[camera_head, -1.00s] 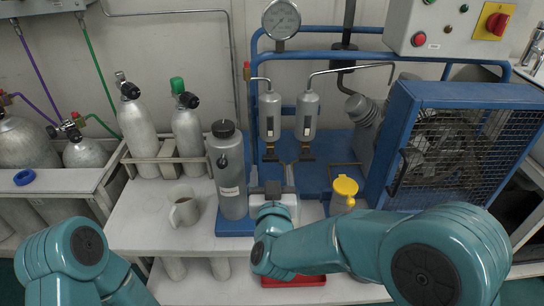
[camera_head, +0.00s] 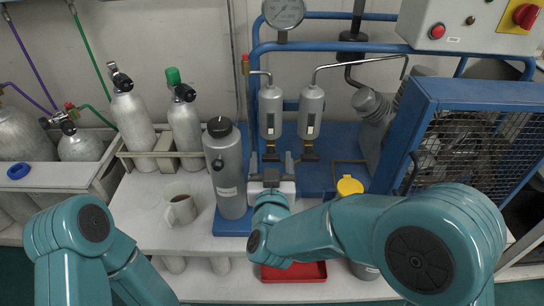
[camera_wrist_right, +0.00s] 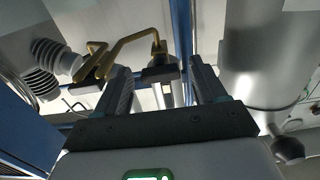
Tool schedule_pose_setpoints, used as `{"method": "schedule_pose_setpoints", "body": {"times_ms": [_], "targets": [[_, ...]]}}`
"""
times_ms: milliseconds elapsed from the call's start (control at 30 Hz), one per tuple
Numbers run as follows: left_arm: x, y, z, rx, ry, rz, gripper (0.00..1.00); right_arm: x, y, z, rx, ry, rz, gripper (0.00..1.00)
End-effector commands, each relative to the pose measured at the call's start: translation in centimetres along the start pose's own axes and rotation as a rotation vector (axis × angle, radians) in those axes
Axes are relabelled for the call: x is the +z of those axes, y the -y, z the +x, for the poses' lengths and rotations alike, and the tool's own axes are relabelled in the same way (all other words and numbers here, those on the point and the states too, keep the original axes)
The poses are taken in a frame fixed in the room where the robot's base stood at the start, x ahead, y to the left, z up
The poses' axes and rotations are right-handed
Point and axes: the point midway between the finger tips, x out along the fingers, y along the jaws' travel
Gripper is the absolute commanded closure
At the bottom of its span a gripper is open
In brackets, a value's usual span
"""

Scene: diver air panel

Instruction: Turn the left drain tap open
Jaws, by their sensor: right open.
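Two small grey filter cylinders hang side by side on the blue frame, the left one (camera_head: 271,112) and the right one (camera_head: 311,112). The left drain tap (camera_head: 271,156) is a dark fitting below the left cylinder; the right drain tap (camera_head: 310,155) is below the other. My right gripper (camera_head: 271,164) is open just below and in front of the left tap. In the right wrist view, a dark tap part (camera_wrist_right: 160,73) shows between and beyond the spread fingers (camera_wrist_right: 160,85). I cannot tell whether they touch it. My left gripper is out of view; only its arm shows.
A tall grey canister (camera_head: 226,172) stands close left of my right gripper. A mug (camera_head: 181,208) sits on the white bench (camera_head: 150,225). A yellow-capped container (camera_head: 349,186) and a red tray (camera_head: 310,271) are near my right arm. A caged fan (camera_head: 465,150) stands at right.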

Motion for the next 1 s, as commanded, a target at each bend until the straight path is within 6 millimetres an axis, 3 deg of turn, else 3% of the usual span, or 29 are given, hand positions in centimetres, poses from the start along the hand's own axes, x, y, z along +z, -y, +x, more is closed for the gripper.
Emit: {"method": "schedule_pose_setpoints", "body": {"times_ms": [367,567,1000], "targets": [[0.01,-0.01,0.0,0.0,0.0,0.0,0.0,-0.01,0.09,-0.27,0.0,0.0,0.0,0.3],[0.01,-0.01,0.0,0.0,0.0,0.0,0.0,-0.01,0.08,-0.22,0.0,0.0,0.0,0.86],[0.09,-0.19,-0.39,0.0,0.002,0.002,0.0,-0.05,0.06,0.03,-0.001,0.001,-0.083,0.86]]}}
